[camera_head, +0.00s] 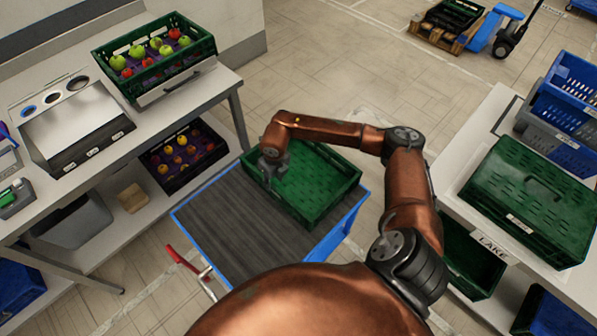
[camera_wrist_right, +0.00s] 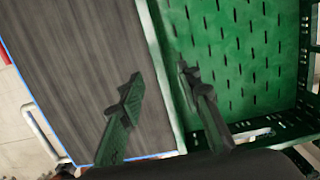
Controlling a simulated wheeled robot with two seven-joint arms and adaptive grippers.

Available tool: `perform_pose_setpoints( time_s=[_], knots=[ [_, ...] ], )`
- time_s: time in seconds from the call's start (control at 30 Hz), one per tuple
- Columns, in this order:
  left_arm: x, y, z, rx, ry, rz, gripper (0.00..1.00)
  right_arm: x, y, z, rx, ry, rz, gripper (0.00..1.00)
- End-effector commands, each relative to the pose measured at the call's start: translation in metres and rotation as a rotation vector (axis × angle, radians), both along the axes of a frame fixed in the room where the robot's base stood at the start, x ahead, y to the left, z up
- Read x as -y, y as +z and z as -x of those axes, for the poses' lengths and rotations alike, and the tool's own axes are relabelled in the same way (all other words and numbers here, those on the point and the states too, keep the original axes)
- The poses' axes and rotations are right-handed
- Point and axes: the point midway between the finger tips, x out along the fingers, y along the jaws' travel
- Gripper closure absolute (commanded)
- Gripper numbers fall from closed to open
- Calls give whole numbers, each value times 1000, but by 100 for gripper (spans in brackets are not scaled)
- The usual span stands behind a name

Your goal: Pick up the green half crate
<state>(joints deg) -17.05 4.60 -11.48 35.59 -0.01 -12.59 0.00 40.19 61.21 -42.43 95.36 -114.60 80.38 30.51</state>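The green half crate (camera_head: 318,172) is empty and sits on the dark ribbed top of a blue-edged cart (camera_head: 232,222), at the cart's far right end. My right gripper (camera_head: 270,172) is at the crate's left wall, pointing down. In the right wrist view, the two fingers of my right gripper (camera_wrist_right: 160,88) are apart, one on each side of the wall of the green half crate (camera_wrist_right: 235,45). The right finger is over the crate's inside and the left finger is over the cart top. I cannot tell whether either finger touches the wall. My left gripper is out of view.
A left table (camera_head: 190,84) holds a green crate of apples (camera_head: 205,46); a dark fruit crate (camera_head: 212,168) is on its lower shelf. A right table (camera_head: 473,150) carries an overturned-looking green crate (camera_head: 497,218) and stacked blue crates (camera_head: 575,75).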

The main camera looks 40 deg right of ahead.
Motion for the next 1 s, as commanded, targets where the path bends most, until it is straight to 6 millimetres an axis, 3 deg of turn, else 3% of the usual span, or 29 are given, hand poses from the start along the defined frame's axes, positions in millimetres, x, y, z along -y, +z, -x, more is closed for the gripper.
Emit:
perform_pose_setpoints(
  time_s=[0.37,0.63,0.87,1.0],
  knots=[
    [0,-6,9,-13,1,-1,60,1,-36,-1,-5,0,4,68],
    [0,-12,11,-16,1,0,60,2,-74,-2,-5,-2,3,68],
    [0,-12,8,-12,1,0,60,1,-76,-3,-2,-1,2,68],
    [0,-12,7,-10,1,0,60,1,-76,-3,-2,-1,2,76]
  ],
)
